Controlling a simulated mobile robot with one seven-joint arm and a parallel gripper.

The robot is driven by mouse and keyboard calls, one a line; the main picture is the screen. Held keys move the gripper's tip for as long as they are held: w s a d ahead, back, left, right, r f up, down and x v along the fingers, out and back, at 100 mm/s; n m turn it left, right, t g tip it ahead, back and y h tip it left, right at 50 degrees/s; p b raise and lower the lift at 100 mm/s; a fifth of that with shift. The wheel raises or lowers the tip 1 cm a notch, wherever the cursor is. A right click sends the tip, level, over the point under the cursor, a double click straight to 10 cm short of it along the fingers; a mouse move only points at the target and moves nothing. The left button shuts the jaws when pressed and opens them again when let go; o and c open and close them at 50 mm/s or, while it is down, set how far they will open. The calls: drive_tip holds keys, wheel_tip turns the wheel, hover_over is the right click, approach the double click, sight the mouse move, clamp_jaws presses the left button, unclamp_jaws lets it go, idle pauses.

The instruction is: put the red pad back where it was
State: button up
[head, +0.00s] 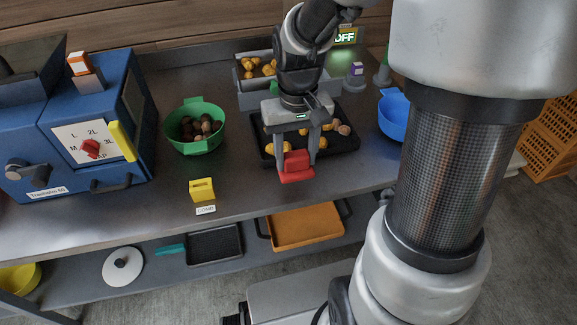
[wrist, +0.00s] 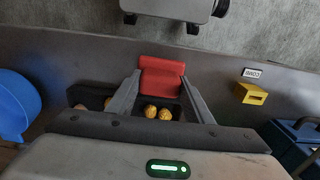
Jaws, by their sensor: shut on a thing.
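The red pad (head: 296,176) is between the fingers of my gripper (head: 295,164), near the front edge of the black tray (head: 262,153) on the grey bench. My gripper is shut on it. In the wrist view the red pad (wrist: 161,78) sits between the two fingertips (wrist: 160,84), with the tray's yellow pieces showing closer to the camera. I cannot tell how high the pad is above the bench.
A green colander (head: 184,144) of dark brown balls, a blue bowl (head: 392,118) and a blue machine (head: 75,140) stand around. An orange tray (head: 305,229) lies on the lower shelf.

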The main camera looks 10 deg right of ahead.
sight(295, 172)
drive_tip(key=shift+f+b, duration=0.6)
drive_tip(key=shift+f, duration=2.1)
drive_tip(key=shift+f, duration=0.2)
drive_tip(key=o, duration=1)
drive_tip(key=shift+r, duration=0.1)
